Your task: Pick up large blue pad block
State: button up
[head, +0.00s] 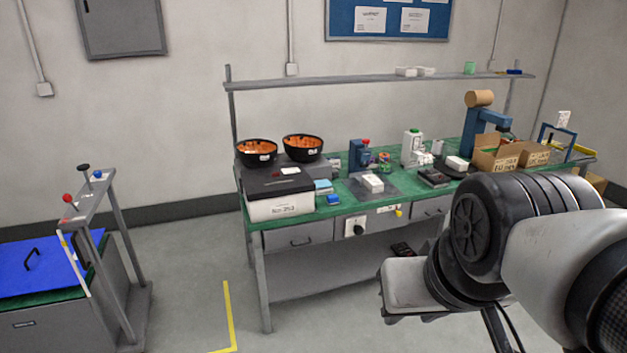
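A small light blue block (323,186), which looks like the pad block, sits on the green bench top. It is just right of the white box with the black lid, near the bench's front edge. My gripper (408,290) shows partly at lower right, in front of the bench and well apart from the blue block. Its fingers cannot be made out, so its opening is hidden.
The white box (282,207) and two black bowls (257,153) crowd the bench's left end. A blue device (358,153) and a white box on a grey mat (372,184) stand right of the block.

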aim_at(332, 199)
jog(key=i+l+u, duration=0.3)
jog(key=i+l, duration=0.7)
jog(key=i, duration=0.5)
jog(key=i+l+u, duration=0.35)
jog(key=i+l, duration=0.95)
jog(key=i, duration=0.1)
